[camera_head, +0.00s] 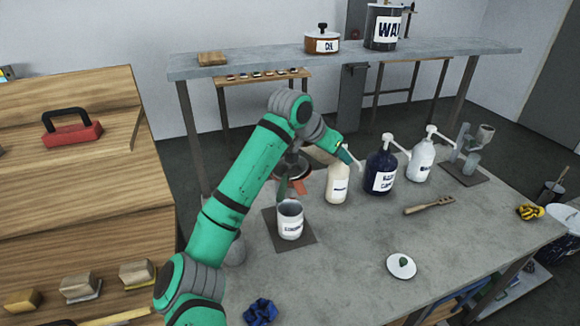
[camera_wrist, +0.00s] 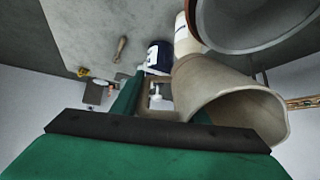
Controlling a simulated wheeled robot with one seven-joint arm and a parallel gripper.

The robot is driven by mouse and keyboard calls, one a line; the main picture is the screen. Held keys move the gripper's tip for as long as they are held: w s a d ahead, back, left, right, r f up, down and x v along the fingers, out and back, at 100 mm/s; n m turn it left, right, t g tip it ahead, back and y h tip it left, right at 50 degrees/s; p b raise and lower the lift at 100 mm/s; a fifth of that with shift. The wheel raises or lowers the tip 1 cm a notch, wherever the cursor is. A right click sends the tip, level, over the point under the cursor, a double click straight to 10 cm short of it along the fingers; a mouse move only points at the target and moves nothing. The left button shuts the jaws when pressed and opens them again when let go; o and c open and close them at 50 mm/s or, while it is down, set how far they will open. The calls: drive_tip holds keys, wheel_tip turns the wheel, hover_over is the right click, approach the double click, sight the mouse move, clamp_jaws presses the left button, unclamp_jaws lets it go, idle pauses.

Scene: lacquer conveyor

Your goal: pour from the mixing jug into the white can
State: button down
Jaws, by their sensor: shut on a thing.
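The white can (camera_head: 290,222) stands upright on a dark square mat on the grey table in the head view. My gripper (camera_wrist: 166,108) is shut on the mixing jug, a beige, flaring vessel (camera_wrist: 228,92) close to the fingers in the wrist view. The jug's wide mouth faces the lower right of that picture. In the head view the gripper is above and behind the can, and the jug is mostly hidden. I cannot tell whether liquid is flowing.
A cream pump bottle (camera_head: 338,186), a dark blue one (camera_head: 381,172) and a white one (camera_head: 420,162) stand right of the can. The front middle is clear.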

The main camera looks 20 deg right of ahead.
drive_tip(key=shift+h, duration=0.3)
drive_tip(key=shift+r+t+h+b, duration=0.3)
drive_tip(key=shift+r+t+h, duration=0.2)
drive_tip(key=shift+r+h, duration=0.3)
idle(0.6)
drive_tip(key=shift+d+f+h, duration=0.1)
drive_tip(key=shift+h, duration=0.3)
idle(0.5)
drive_tip(key=shift+w+t, duration=0.2)
drive_tip(key=shift+t, duration=0.1)
drive_tip(key=shift+s+r+t+h+b, duration=0.1)
drive_tip(key=shift+r+t+h+b, duration=0.2)
drive_tip(key=shift+r+h+b, duration=0.6)
idle(0.6)
